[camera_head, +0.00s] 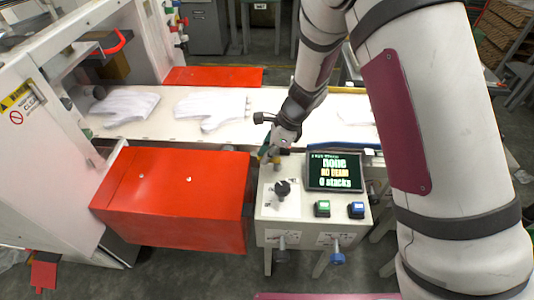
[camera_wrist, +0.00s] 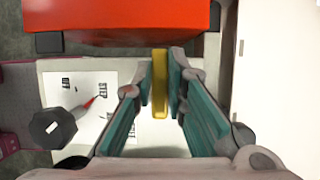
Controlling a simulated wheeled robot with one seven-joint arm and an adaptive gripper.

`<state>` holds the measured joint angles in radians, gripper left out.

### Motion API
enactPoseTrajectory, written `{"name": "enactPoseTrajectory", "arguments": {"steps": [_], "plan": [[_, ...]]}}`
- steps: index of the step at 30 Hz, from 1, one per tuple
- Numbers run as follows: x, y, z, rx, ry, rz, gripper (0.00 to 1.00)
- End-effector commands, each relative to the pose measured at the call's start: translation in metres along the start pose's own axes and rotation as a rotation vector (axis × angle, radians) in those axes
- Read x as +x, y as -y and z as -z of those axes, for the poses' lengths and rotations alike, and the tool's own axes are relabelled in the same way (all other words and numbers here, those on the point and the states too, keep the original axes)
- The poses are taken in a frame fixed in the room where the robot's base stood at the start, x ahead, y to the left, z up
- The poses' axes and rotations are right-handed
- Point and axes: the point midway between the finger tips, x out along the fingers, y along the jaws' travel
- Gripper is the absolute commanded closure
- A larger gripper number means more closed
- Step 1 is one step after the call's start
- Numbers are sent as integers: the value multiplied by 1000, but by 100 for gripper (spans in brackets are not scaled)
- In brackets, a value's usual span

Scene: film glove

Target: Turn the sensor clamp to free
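A yellow bar (camera_wrist: 160,84) stands upright between my two fingertips in the wrist view, and I take it to be the sensor clamp's handle. No label on it is visible. My gripper (camera_wrist: 161,80) has its teal fingers on either side of the bar, close to it; whether they press on it I cannot tell. In the head view my gripper (camera_head: 270,155) points down at the back left of the white control box (camera_head: 312,215). The clamp is mostly hidden there behind the gripper.
A black selector knob (camera_head: 282,188) with a red pointer, a screen (camera_head: 334,171) reading "none", and green (camera_head: 322,208) and blue (camera_head: 356,209) buttons are on the box. A red cover (camera_head: 175,195) stands left. White gloves (camera_head: 212,108) lie on the belt behind.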

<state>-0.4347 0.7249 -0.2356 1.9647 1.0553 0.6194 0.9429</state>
Motion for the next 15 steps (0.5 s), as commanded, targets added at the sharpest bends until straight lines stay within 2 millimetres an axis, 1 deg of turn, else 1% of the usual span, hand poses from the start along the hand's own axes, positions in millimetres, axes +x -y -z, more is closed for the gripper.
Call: {"name": "enactPoseTrajectory", "arguments": {"steps": [8,15], "plan": [[0,0,0,-8,0,-3,100],[0,-2,0,-82,1,-34,100]]}}
